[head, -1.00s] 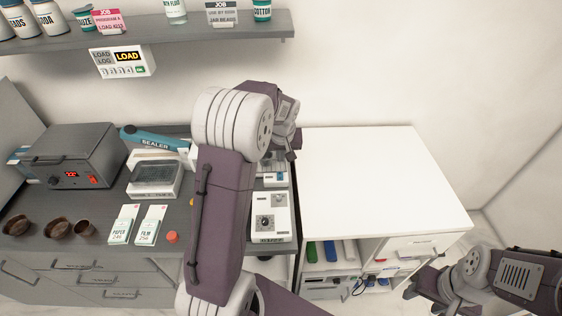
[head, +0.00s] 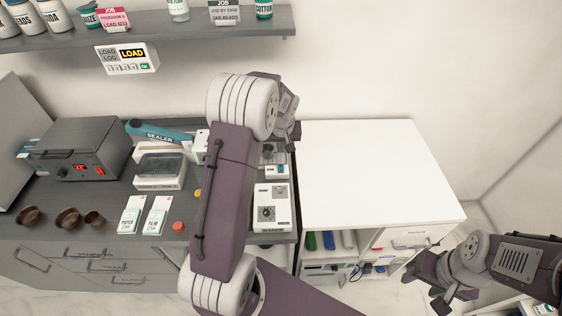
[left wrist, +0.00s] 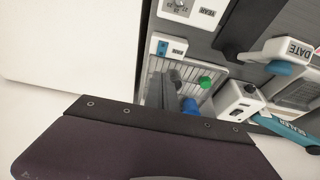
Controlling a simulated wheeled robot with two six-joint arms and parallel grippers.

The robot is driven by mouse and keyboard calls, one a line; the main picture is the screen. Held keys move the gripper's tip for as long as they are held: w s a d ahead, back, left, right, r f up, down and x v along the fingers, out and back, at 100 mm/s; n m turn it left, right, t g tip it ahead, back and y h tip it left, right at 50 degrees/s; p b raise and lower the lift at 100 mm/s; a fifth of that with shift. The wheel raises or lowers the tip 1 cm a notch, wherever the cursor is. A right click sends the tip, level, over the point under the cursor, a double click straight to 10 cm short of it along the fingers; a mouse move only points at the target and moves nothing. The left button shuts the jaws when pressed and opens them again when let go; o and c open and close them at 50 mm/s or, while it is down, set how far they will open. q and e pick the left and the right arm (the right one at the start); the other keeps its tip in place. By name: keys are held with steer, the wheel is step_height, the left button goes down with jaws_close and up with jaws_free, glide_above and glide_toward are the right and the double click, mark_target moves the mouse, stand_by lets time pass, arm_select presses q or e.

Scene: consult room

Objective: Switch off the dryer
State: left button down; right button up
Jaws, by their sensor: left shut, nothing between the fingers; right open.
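A grey box (head: 84,149) with a lid handle, a lit red display and a red switch (head: 100,171) stands at the left of the dark counter. No readable label in view says dryer, so I cannot be sure which device it is. My left gripper (head: 294,131) is shut and empty above the counter's right end, mostly hidden behind my forearm and well to the right of the grey box. In the left wrist view, a wire rack (left wrist: 205,97) with blue and green items lies below. My right gripper (head: 432,283) is open and empty, low at the right.
A blue sealer (head: 160,133), a white lidded unit (head: 160,170), film and paper boxes (head: 155,214) and brown cups (head: 68,217) crowd the counter. A white unit with a knob (head: 271,198) stands at its right end. A shelf (head: 190,24) hangs above. The white worktop (head: 370,175) is clear.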

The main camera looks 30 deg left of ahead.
mark_target(281, 165)
arm_select(q)
steer(key=p+x, duration=0.3)
steer(key=x, duration=0.9)
steer(key=shift+s+d+f, duration=0.1)
steer(key=shift+s+f, duration=0.05)
steer(key=shift+f, duration=0.5)
